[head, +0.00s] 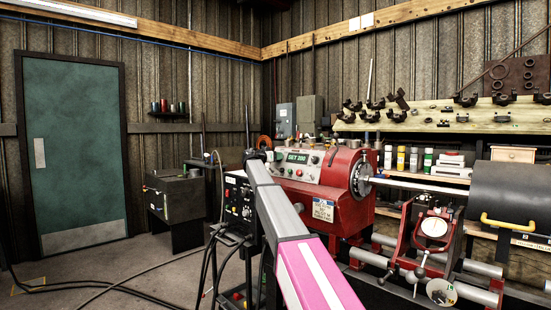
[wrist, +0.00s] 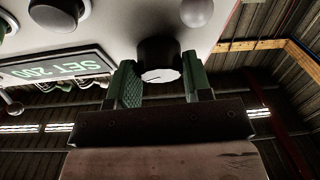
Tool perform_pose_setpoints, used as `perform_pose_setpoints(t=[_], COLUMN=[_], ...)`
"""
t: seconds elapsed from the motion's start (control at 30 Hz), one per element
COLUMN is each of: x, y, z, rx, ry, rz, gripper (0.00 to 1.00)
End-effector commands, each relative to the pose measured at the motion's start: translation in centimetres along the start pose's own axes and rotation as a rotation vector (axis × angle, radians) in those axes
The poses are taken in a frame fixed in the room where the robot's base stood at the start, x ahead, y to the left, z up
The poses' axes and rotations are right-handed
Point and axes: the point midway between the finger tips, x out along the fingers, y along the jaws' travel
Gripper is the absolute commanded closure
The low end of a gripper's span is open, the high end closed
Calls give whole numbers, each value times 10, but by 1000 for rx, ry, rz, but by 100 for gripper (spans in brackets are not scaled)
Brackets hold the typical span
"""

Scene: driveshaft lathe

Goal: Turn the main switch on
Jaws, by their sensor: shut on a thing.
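The main switch appears to be the round black knob (wrist: 157,52) with a white pointer line, on the pale control panel in the wrist view. My gripper (wrist: 159,76) has one green-padded finger on each side of the knob and is shut on it. The wrist view is upside down, so I cannot tell which setting the pointer marks. In the head view, my arm reaches to the left end of the lathe's panel (head: 299,158), marked SET 200. My fingertips and the knob are hard to make out there.
The red lathe (head: 340,205) fills the middle of the head view. A black box with buttons and cables (head: 238,199) stands close to my arm. Cables (head: 110,287) lie on the floor. Other round knobs (wrist: 53,14) sit near the gripped one in the wrist view.

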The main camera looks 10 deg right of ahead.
Motion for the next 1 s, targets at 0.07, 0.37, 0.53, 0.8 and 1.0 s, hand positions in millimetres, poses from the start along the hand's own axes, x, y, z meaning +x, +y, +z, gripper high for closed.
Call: perform_pose_setpoints(t=[0.07, 0.37, 0.53, 0.8, 1.0], x=[-1, -1, -1, 0, -1], y=[-1, 0, 0, 0, 0], z=[0, 0, 0, 0, 0], rx=[16, 36, 36, 35, 34], ry=[0, 0, 0, 0, 0], rz=[6, 14, 13, 13, 14], gripper=[78, 78, 78, 29, 29])
